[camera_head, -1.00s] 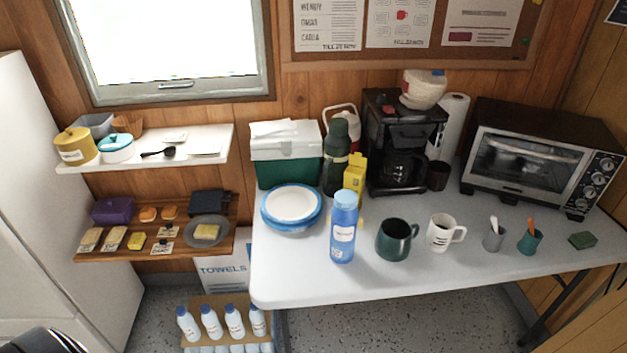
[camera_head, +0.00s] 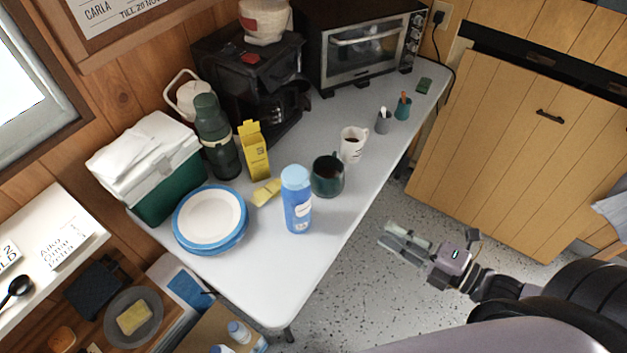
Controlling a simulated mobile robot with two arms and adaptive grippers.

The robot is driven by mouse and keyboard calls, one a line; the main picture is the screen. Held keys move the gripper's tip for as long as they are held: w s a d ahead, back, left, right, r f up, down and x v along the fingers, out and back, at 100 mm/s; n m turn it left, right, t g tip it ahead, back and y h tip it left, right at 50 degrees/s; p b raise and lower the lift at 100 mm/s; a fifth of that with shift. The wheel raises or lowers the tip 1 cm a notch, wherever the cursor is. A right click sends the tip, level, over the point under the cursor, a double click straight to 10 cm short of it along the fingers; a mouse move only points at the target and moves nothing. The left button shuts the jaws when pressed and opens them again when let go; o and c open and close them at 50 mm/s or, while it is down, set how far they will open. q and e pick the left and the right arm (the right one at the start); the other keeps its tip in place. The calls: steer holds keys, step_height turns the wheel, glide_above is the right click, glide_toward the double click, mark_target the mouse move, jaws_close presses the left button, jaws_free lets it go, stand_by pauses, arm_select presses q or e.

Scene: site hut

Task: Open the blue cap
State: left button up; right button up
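A blue bottle (camera_head: 298,212) with a pale label stands upright on the white table, close to its front edge. Its lighter blue cap (camera_head: 295,177) sits on top of the bottle. My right gripper (camera_head: 384,232) is over the floor in front of the table, to the right of the bottle and well apart from it. Its two fingers point left with a gap between them, and it holds nothing. My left gripper is not in view.
A dark green mug (camera_head: 327,176) stands just right of the bottle, with a white mug (camera_head: 352,145) beyond. Stacked plates (camera_head: 209,219), a yellow box (camera_head: 254,150) and a green flask (camera_head: 217,140) stand left and behind. The table's front right edge (camera_head: 345,233) is bare.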

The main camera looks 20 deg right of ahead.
step_height(320, 180, up, 4)
steer(key=a+n+y, duration=0.1)
steer(key=a, duration=0.1)
glide_toward(297, 176)
steer(key=shift+n, duration=0.3)
steer(key=x, duration=0.5)
steer(key=shift+s+a+f+p, duration=0.1)
steer(key=shift+a+f+p, duration=0.1)
steer(key=shift+f+p, duration=0.15)
jaws_close()
